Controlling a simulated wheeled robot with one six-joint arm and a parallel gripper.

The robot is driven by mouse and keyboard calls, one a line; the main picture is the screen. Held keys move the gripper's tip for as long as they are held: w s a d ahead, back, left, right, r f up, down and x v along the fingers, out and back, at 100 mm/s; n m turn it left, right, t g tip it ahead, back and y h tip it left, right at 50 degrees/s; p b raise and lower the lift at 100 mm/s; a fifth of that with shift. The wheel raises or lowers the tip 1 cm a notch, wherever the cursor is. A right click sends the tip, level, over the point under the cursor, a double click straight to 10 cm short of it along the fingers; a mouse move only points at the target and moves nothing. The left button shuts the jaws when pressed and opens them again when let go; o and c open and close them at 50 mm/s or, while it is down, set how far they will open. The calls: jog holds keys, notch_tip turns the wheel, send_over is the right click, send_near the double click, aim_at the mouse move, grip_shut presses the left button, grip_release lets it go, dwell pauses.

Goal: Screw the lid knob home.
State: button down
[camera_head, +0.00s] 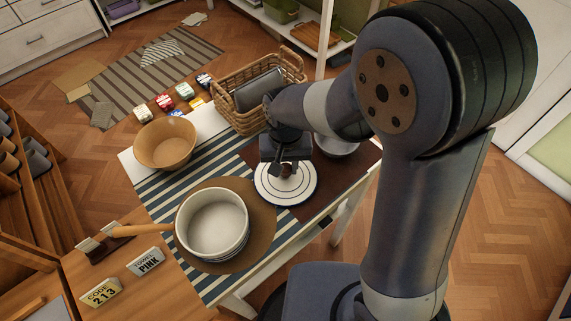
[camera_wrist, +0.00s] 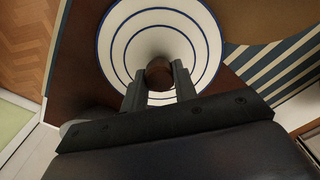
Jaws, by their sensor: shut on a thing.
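The lid (camera_head: 270,189) is white with dark blue rings and lies flat on the table, partly over a dark brown mat. It also shows in the wrist view (camera_wrist: 128,40). Its brown knob (camera_wrist: 159,72) stands at the lid's centre. My gripper (camera_head: 287,170) is above the lid, and in the wrist view its two fingers (camera_wrist: 159,88) are shut on the knob from both sides. The base of the knob is partly hidden, so I cannot tell how tightly it sits against the lid. A white pot (camera_head: 213,223) stands open on a round brown mat left of the lid.
A wooden bowl (camera_head: 166,143) and a wicker basket (camera_head: 297,67) stand at the table's back. A metal bowl (camera_head: 337,146) is just right of my gripper. A wooden handle (camera_head: 143,230) and signs (camera_head: 146,262) lie left of the pot. Striped cloth (camera_head: 165,194) covers the middle.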

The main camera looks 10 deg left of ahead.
aim_at(286, 167)
jog(key=shift+m, duration=0.9)
jog(key=c, duration=1)
grip_release()
jog(key=shift+c, duration=0.2)
notch_tip(286, 167, up, 11)
jog(key=shift+f, duration=0.2)
